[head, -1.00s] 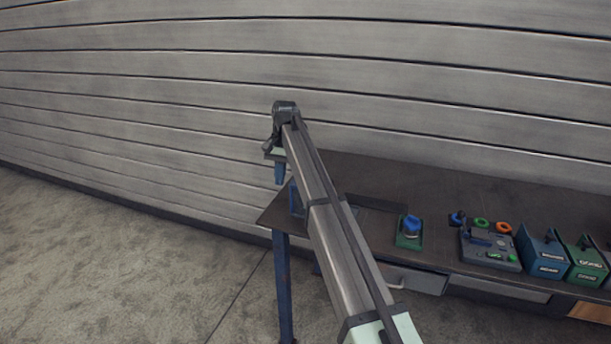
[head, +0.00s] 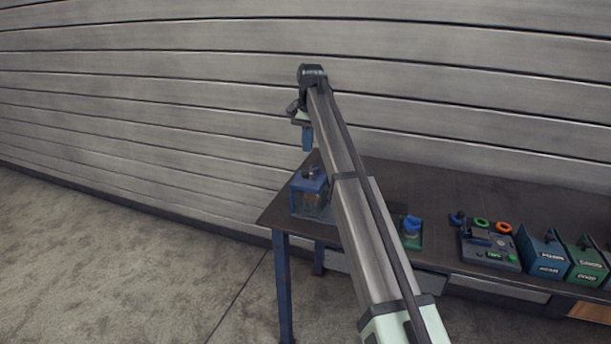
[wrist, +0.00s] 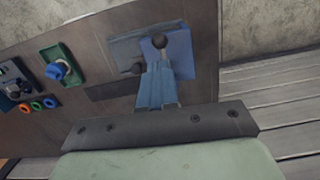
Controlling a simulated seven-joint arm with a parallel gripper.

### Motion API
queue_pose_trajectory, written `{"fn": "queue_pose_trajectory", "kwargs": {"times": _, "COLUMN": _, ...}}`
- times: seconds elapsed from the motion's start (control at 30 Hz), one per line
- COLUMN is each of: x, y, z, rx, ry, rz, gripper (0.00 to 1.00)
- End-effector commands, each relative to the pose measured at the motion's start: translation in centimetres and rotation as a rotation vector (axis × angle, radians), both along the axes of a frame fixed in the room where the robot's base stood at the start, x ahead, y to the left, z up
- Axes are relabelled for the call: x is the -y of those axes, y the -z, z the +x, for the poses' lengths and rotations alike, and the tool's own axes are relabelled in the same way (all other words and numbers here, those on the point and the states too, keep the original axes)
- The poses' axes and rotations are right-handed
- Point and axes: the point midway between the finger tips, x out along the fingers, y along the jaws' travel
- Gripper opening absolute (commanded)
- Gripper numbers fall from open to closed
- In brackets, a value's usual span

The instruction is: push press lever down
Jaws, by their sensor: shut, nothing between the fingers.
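The press (head: 310,190) is a blue, box-like device at the left end of the workbench in the head view. In the wrist view its blue and grey body (wrist: 181,50) lies just beyond my fingers. A lever with a dark round knob (wrist: 160,41) shows at my fingertips there; whether they touch cannot be told. My gripper (head: 307,148) points down above the press in the head view, with a gap between them. In the wrist view my gripper (wrist: 157,66) has its blue fingers together, with nothing held. The fingers hide part of the press.
A green base with a blue knob (head: 412,228) stands to the right on the workbench (head: 455,190). Beyond it are a grey control box (head: 490,248), coloured rings, and blue (head: 541,252) and green (head: 583,262) boxes. A slatted wall rises behind.

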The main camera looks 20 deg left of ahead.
Motion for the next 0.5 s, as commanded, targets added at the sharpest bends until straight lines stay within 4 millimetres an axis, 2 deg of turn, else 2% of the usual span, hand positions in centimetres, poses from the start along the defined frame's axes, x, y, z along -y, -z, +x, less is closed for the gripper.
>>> {"fn": "queue_pose_trajectory", "kwargs": {"times": 0.27, "x": 0.0, "y": 1.1, "z": -0.2, "rx": 0.0, "ry": -0.001, "rz": 0.0, "gripper": 0.0}}
{"fn": "queue_pose_trajectory", "kwargs": {"times": 0.5, "x": 0.0, "y": 3.5, "z": -0.5, "rx": -0.001, "ry": -0.001, "rz": -0.001, "gripper": 0.0}}
